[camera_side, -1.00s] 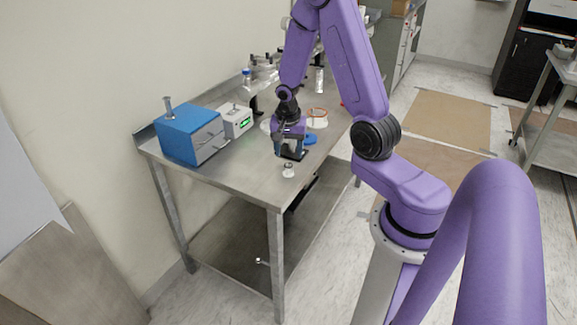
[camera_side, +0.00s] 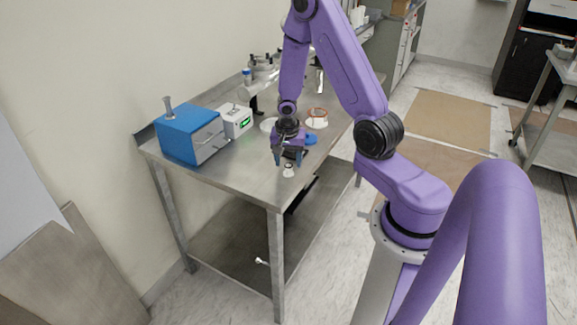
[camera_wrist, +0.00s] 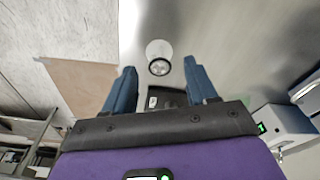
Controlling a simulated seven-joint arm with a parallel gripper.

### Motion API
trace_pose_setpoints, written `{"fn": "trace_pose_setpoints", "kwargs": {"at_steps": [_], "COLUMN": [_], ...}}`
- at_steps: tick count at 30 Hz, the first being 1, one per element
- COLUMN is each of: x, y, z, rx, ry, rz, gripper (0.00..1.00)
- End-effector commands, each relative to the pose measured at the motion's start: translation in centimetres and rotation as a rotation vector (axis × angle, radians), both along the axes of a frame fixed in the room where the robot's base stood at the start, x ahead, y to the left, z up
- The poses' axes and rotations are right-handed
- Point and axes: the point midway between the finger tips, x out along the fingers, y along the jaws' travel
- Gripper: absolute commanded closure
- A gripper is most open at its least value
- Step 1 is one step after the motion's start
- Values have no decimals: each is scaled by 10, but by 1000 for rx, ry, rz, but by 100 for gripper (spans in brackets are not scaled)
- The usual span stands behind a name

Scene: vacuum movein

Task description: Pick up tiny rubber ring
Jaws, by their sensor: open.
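A small pale round piece with a dark part (camera_side: 288,170) stands near the front edge of the steel table (camera_side: 240,183). In the wrist view it shows as a whitish, cup-like piece (camera_wrist: 159,50) with a round end. I cannot make out a separate rubber ring; it may be on this piece. My gripper (camera_side: 287,161) is open and empty, pointing down just above and behind the piece. In the wrist view the piece lies ahead, between the lines of the two blue fingers of my gripper (camera_wrist: 159,67), apart from both.
A blue box (camera_side: 190,135) and a white device with a green display (camera_side: 236,121) stand to the left. Behind my gripper are a blue disc (camera_side: 311,140) and a round dish with an orange rim (camera_side: 317,118). The table's front left is clear.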

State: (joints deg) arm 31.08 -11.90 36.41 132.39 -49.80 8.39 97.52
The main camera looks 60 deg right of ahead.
Motion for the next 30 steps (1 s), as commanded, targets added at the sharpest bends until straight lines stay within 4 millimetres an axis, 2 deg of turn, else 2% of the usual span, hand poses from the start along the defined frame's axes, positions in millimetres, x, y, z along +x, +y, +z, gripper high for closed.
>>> {"fn": "trace_pose_setpoints", "kwargs": {"at_steps": [20, 21, 23, 24, 26, 30], "x": [0, 0, 0, 0, 0, 0], "y": [0, 0, 0, 0, 0, 0], "z": [-5, -5, -5, -5, -5, -5], "rx": [0, 0, 0, 0, 0, 0], "ry": [0, 0, 0, 0, 0, -1], "rz": [1, 1, 1, 1, 1, 1], "gripper": [43, 46, 66, 79, 95, 96]}}
